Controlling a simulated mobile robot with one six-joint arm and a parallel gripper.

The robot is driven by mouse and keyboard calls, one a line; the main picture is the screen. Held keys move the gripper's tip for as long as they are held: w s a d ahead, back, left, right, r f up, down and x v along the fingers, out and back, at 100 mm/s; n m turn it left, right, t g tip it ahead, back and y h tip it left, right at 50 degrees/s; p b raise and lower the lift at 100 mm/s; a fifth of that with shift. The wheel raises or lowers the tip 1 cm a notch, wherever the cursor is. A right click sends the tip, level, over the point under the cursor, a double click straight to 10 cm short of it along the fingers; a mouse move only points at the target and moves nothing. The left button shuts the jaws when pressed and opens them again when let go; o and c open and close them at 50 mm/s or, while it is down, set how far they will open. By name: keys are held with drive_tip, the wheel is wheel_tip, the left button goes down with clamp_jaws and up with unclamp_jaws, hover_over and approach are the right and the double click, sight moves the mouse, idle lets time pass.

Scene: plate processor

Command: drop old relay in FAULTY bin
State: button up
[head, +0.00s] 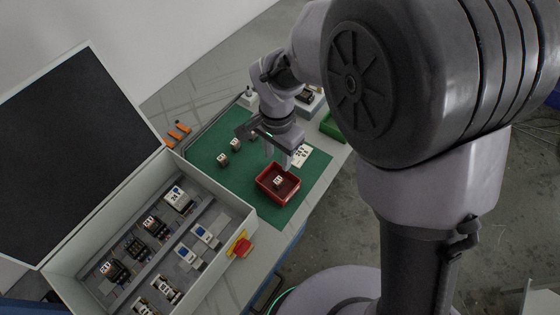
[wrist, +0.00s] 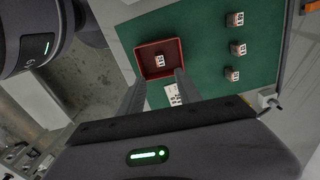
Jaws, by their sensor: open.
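The red bin (head: 263,194) stands on the green mat; in the wrist view the bin (wrist: 141,62) lies beyond my fingertips. A small dark relay with a white label (head: 278,182) lies inside it, and also shows in the wrist view (wrist: 160,61). My gripper (head: 279,162) is open and empty, just above and behind the bin in the head view. In the wrist view its two fingers (wrist: 158,78) are apart with nothing between them. No lettering on the bin is readable.
Several similar relays stand on the mat (head: 205,152), including one (head: 235,145) left of my gripper. A white printed card (head: 301,155) lies beside the bin. An open cabinet (head: 232,207) with mounted modules and a red knob (head: 242,247) is at lower left. A green bin (head: 332,127) stands behind.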

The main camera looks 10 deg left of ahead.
drive_tip(key=s+d+r+t+y, duration=0.1)
drive_tip(key=s+d+r+t, duration=0.15)
drive_tip(key=d+r, duration=0.55)
drive_tip(key=s+d+r+t+y, duration=0.1)
drive_tip(key=s+d+r, duration=0.2)
drive_tip(key=d+r, duration=0.45)
drive_tip(key=s+d+n+t+b, duration=0.1)
drive_tip(key=s+d+t+b, duration=0.1)
drive_tip(key=s, duration=0.5)
drive_tip(key=shift+d+f+b, duration=0.2)
drive_tip(key=shift+d+b, duration=0.7)
drive_tip(key=shift+d, duration=0.1)
